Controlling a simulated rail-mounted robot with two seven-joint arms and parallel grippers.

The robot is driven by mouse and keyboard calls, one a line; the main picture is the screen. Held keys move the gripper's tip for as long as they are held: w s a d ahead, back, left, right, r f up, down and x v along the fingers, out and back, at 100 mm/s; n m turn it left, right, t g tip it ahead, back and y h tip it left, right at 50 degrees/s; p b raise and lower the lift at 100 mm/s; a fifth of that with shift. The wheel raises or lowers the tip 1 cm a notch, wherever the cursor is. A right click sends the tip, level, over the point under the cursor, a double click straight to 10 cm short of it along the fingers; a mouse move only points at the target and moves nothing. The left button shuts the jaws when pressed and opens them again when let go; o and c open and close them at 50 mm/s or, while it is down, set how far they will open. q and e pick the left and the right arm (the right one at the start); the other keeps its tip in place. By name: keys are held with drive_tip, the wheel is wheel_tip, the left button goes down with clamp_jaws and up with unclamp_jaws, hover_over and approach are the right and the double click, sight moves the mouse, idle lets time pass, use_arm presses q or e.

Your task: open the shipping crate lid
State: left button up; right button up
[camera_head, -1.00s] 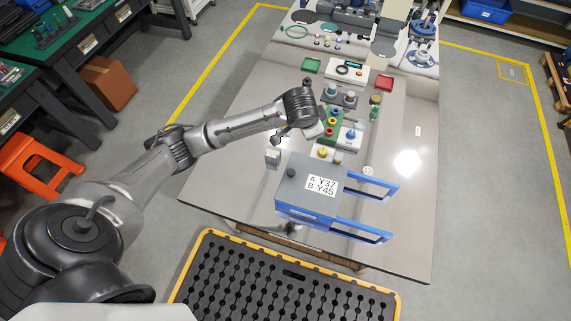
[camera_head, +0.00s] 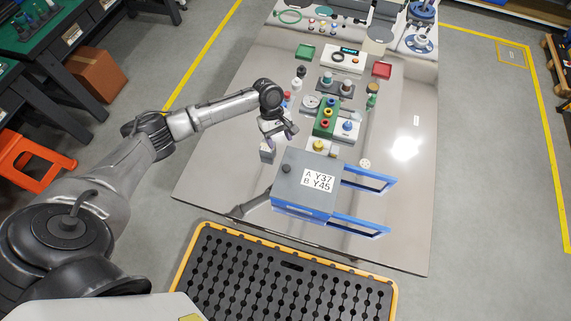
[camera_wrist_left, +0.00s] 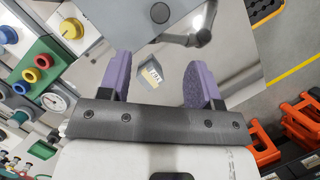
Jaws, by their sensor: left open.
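The shipping crate has a grey lid (camera_head: 318,195) with a white label reading "A Y37 B Y45" and a dark round knob (camera_head: 286,168) at its upper left corner. The lid lies flat and looks shut on the blue crate body (camera_head: 300,213). My left gripper (camera_head: 282,138) is open and empty, just beyond the crate, apart from the knob. In the left wrist view the purple fingers (camera_wrist_left: 157,85) are spread, and the grey lid (camera_wrist_left: 115,14) with its knob (camera_wrist_left: 160,13) shows at the top edge. My right gripper is not in view.
A small labelled block (camera_head: 266,152) stands left of the crate; it shows between the fingers in the wrist view (camera_wrist_left: 172,76). Two blue frames (camera_head: 385,185) stick out right of the crate. Fixtures with coloured knobs (camera_head: 326,117) stand behind. The table's left and right sides are clear.

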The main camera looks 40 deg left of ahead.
sight(286, 167)
use_arm(q)
drive_tip(key=x, duration=1.2)
drive_tip(key=shift+f+b, duration=0.3)
drive_tip(key=shift+c, duration=0.2)
clamp_jaws()
